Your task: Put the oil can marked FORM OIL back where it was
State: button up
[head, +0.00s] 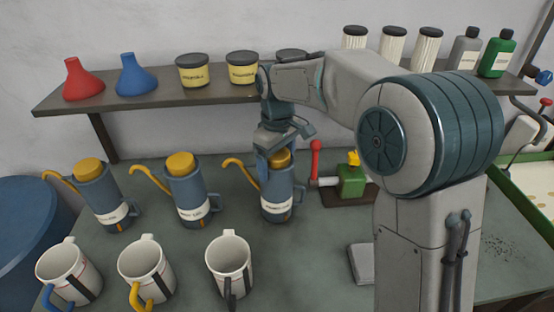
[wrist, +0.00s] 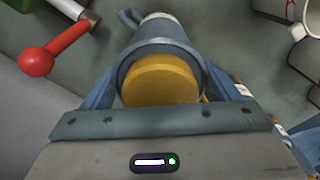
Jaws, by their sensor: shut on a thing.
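Three blue-grey oil cans with yellow lids and spouts stand in a row on the bench: the left can (head: 100,197), the middle can (head: 187,200) and the right can (head: 278,204). Each has a white label whose print is too small to read for certain. My gripper (head: 274,160) comes down from above and is shut on the right can. In the wrist view, the can's yellow lid (wrist: 161,82) sits between my blue fingers. The can looks upright, at about bench level; I cannot tell whether its base touches the bench.
Three white mugs (head: 229,262) stand in front of the cans. A green vice-like tool (head: 350,181) with a red-knobbed lever (head: 315,160) is close on the right. The shelf (head: 140,100) behind holds funnels, tubs and bottles. Bare bench (head: 330,225) shows to the can's right.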

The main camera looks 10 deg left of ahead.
jog(key=shift+f, duration=0.2)
jog(key=o, duration=1.9)
notch_tip(320, 180, up, 12)
jog(key=shift+r, duration=0.2)
jog(key=shift+d, duration=0.1)
jog(key=s+d+f+m+t, duration=0.25)
jog(key=s+d+m, duration=0.5)
jog(key=d, duration=0.85)
jog(key=s+d+f+m, duration=0.2)
jog(key=s+d+f, duration=0.2)
jog(key=s, duration=0.3)
jog(key=s+d+f+m, duration=0.2)
jog(key=s+d+f, duration=0.2)
jog(key=s, duration=0.3)
jog(key=shift+f, duration=0.5)
